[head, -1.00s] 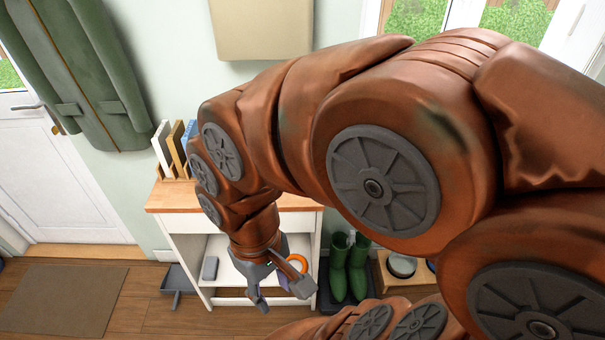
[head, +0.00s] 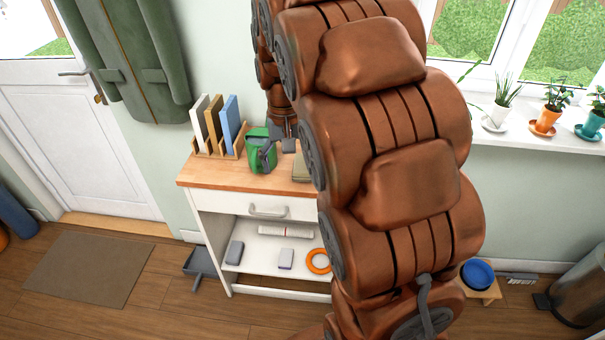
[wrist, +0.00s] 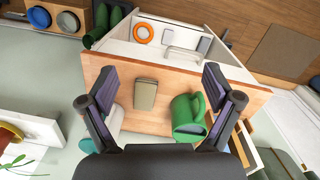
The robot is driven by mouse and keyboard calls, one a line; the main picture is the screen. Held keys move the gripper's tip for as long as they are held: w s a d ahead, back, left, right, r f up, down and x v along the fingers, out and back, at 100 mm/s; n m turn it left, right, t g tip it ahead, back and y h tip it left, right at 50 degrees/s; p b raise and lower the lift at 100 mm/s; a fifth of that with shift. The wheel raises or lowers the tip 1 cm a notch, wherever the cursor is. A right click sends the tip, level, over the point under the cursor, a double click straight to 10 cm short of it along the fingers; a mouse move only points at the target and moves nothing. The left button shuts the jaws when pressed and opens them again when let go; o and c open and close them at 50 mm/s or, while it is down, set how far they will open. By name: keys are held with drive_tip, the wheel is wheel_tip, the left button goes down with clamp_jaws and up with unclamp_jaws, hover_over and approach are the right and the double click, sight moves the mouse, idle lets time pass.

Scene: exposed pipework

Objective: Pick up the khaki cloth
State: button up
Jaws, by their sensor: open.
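The khaki cloth (wrist: 145,94) is a small folded block lying flat on the wooden top of the white cabinet (wrist: 106,72). In the head view only a part of the cloth (head: 300,172) shows beside my arm. My gripper (wrist: 160,84) is open and empty, its two fingers spread wide. In the wrist view the cloth appears between the fingers, left of centre, below the gripper and apart from it.
The green watering can (wrist: 187,116) stands close to the cloth, by one finger. A white object (wrist: 115,121) shows near the other finger. Upright books (head: 214,122) stand in a rack on the top. An orange ring (head: 319,261) lies on the shelf below. The wall is close behind.

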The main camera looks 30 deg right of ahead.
sight(303, 163)
drive_tip(key=w+d+f+b, duration=0.1)
drive_tip(key=w+d+f, duration=0.2)
drive_tip(key=w+d, duration=0.1)
drive_tip(key=w+d+f+m+b, duration=0.1)
drive_tip(key=w+d+f, duration=0.2)
drive_tip(key=w+d, duration=0.1)
drive_tip(key=w+d+f+m+b, duration=0.1)
drive_tip(key=w+d+f+b, duration=0.1)
drive_tip(key=w+d+f, duration=0.1)
drive_tip(key=shift+w+d+f+t, duration=0.1)
drive_tip(key=shift+w+d+t, duration=0.15)
drive_tip(key=shift+w, duration=0.25)
drive_tip(key=shift+w+d+f+t, duration=0.1)
drive_tip(key=shift+w+d+t, duration=0.1)
drive_tip(key=shift+w, duration=0.25)
drive_tip(key=shift+w+d+f+p, duration=0.15)
drive_tip(key=shift+f+p, duration=0.25)
drive_tip(key=shift+f, duration=0.85)
drive_tip(key=shift+w+d+f+p, duration=0.1)
drive_tip(key=shift+d+f+p, duration=0.2)
drive_tip(key=shift+f, duration=0.95)
drive_tip(key=shift+w+d+f+p, duration=0.15)
drive_tip(key=shift+f+p, duration=0.3)
drive_tip(key=shift+f, duration=0.8)
drive_tip(key=shift+a, duration=0.1)
drive_tip(key=shift+c, duration=0.4)
drive_tip(key=c, duration=1.1)
drive_tip(key=shift+o, duration=0.2)
